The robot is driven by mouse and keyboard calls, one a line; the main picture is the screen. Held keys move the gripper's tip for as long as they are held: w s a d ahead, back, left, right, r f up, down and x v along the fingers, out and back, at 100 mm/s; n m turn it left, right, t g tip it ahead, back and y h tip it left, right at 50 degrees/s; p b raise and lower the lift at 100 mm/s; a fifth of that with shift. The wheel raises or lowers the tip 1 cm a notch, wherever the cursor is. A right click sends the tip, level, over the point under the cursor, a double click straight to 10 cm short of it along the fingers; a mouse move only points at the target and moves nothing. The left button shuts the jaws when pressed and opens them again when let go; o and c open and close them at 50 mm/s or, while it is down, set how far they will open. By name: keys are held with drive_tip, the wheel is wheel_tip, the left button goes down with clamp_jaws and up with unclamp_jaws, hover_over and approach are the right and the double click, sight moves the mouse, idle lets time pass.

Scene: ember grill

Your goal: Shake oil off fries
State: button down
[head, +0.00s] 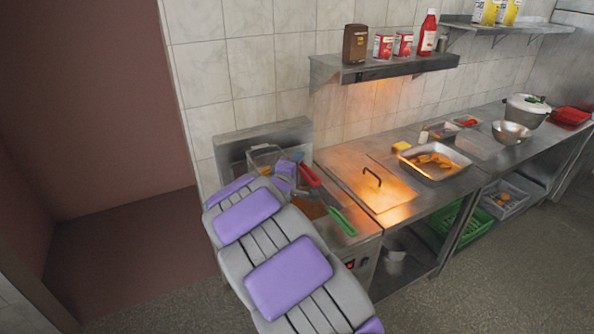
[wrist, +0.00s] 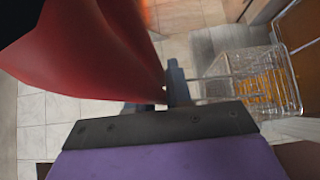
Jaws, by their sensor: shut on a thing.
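A wire fry basket (head: 266,157) hangs above the fryer at the back left of the counter. In the wrist view the basket (wrist: 222,68) is at the right, with orange fries visible through its mesh. Its red handle (head: 309,175) sticks out to the right of my gripper (head: 291,168). The handle (wrist: 90,45) fills the upper left of the wrist view, very close to the camera. My gripper (wrist: 168,90) is shut on the handle; the grip itself is partly hidden. The fryer (head: 357,254) is partly covered by my arm.
A green handle (head: 343,221) lies at the fryer's right side. A metal lid (head: 350,187) with a dark handle covers the counter beside it. A steel tray (head: 462,161) with orange food stands further right. A wall shelf (head: 385,68) holds cans and bottles.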

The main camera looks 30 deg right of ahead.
drive_tip(key=shift+r, duration=0.3)
